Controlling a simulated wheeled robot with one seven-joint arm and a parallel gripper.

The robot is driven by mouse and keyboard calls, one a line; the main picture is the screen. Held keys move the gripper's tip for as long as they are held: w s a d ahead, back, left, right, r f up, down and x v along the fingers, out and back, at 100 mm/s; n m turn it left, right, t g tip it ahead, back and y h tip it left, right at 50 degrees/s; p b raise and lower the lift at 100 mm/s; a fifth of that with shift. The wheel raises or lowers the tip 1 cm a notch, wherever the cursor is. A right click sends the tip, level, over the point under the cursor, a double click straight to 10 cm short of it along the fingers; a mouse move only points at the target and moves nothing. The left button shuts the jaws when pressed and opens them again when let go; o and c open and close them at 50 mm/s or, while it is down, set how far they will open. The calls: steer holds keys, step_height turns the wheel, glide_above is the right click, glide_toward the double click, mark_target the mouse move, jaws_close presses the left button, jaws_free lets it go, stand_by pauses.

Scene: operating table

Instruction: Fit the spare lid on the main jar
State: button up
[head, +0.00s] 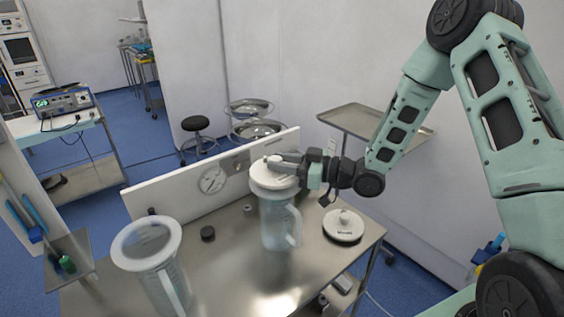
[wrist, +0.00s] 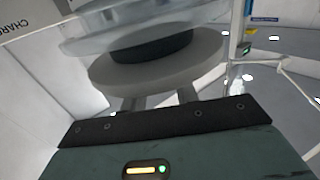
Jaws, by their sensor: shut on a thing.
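My gripper (head: 290,161) is shut on the knob of a white lid (head: 266,172), over the clear handled jar (head: 276,222) right of the table's middle. In the wrist view the white lid (wrist: 155,72) is at my fingers, with a dark ring (wrist: 152,46) between it and the jar's translucent rim (wrist: 100,38). The lid is close to the rim; I cannot tell whether it is seated. A second white lid (head: 343,231), knob up and with small unreadable lettering, lies on the table right of the jar. I cannot tell which lid is called spare.
An open clear jar (head: 148,255) stands at the table's left front. A dark round piece (head: 208,233) and a small grey piece (head: 248,209) lie between the jars. A white panel with a dial (head: 212,181) runs along the steel table's (head: 228,272) back edge.

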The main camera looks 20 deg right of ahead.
steer(key=shift+f+b, duration=0.75)
steer(key=shift+f, duration=0.25)
steer(key=o, duration=1.1)
steer(key=shift+s+d+f, duration=0.1)
steer(key=shift+s+d, duration=0.15)
steer(key=shift+d, duration=0.15)
steer(key=b+v, duration=0.4)
steer(key=v, duration=1.2)
steer(key=shift+s+d+b, duration=0.15)
steer(key=shift+s+b, duration=0.1)
steer(key=shift+b, duration=0.15)
